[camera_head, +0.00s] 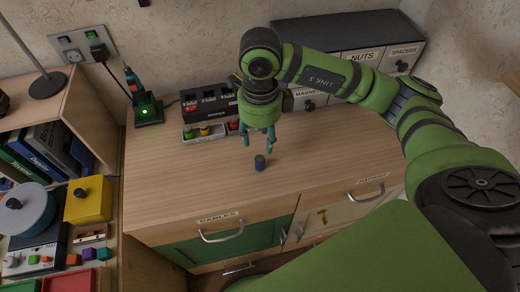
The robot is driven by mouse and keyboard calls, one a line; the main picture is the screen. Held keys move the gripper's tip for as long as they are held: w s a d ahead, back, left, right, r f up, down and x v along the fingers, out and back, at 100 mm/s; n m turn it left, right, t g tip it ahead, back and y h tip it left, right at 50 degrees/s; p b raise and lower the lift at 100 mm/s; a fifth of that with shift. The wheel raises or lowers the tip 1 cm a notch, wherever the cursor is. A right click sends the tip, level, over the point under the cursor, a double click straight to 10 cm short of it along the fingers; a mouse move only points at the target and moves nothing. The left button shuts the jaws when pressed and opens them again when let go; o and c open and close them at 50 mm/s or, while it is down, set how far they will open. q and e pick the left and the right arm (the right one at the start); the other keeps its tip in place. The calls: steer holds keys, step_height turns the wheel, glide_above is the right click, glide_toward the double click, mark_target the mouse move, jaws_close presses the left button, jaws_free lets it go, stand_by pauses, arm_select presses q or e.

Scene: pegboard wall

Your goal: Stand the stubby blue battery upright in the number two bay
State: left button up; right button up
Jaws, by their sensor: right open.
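A short blue cylinder with a dark grey top, the stubby battery (260,163), stands upright on the wooden worktop (190,190). My right gripper (258,141) points down, just behind and above the battery, with its two teal fingers apart and nothing between them. A black unit with several bays (209,103) stands at the back of the worktop, left of my right gripper. Its small labels are too small to read, so I cannot tell which bay is number two. My left gripper is out of view.
A low tray with coloured pieces (204,133) sits before the black unit. A green-lit charger with a screwdriver (147,110) stands at the back left. Labelled drawers (361,57) stand at the back right. The worktop around the battery is clear.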

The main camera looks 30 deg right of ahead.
mark_target(260, 158)
step_height(260, 158, up, 3)
steer(key=shift+f, duration=0.15)
steer(key=shift+o, duration=0.4)
steer(key=shift+r, duration=0.5)
step_height(260, 158, down, 3)
steer(key=m+b, duration=0.1)
steer(key=m, duration=1.1)
steer(key=shift+a, duration=0.1)
steer(key=m, duration=0.2)
steer(key=f+m, duration=0.1)
steer(key=m, duration=0.4)
steer(key=shift+f+m+b, duration=0.3)
steer(key=shift+b, duration=0.05)
steer(key=m, duration=0.3)
steer(key=f+m, duration=0.1)
steer(key=m, duration=0.2)
steer(key=shift+s+f+m, duration=0.1)
steer(key=shift+f+m, duration=0.05)
steer(key=shift+m, duration=0.15)
steer(key=shift+f, duration=0.1)
steer(key=shift+f+m, duration=0.25)
steer(key=shift+m, duration=0.05)
step_height(260, 158, down, 5)
steer(key=shift+f+p, duration=0.2)
steer(key=shift+p, duration=1)
steer(key=shift+f, duration=0.55)
jaws_close()
